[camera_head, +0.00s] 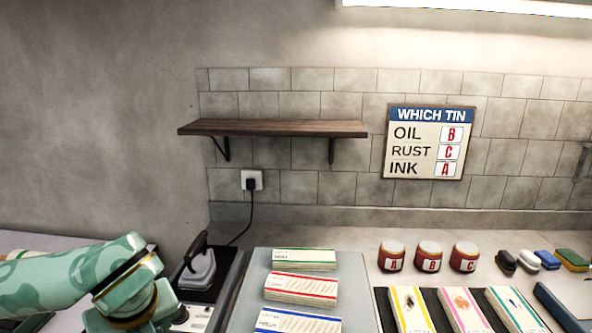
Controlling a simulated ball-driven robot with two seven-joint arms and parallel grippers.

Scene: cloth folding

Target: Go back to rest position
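My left arm (80,280), mottled green, comes in from the lower left and bends down at a joint near the iron. Its gripper is below the picture edge and hidden. My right gripper does not show. Three white cloth-like stacks with coloured bands lie in a column on a grey board (258,268): a green-banded stack (304,260), a red-banded stack (301,289) and a blue-banded stack (298,321), which is cut off by the bottom edge.
An iron (198,266) stands left of the board. Three red tins, A (391,258), B (428,258) and C (464,258), stand behind yellow, pink and teal-edged stained pieces (462,308). Brushes and a sponge (572,259) lie right. A shelf (275,128) and sign (428,143) hang above.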

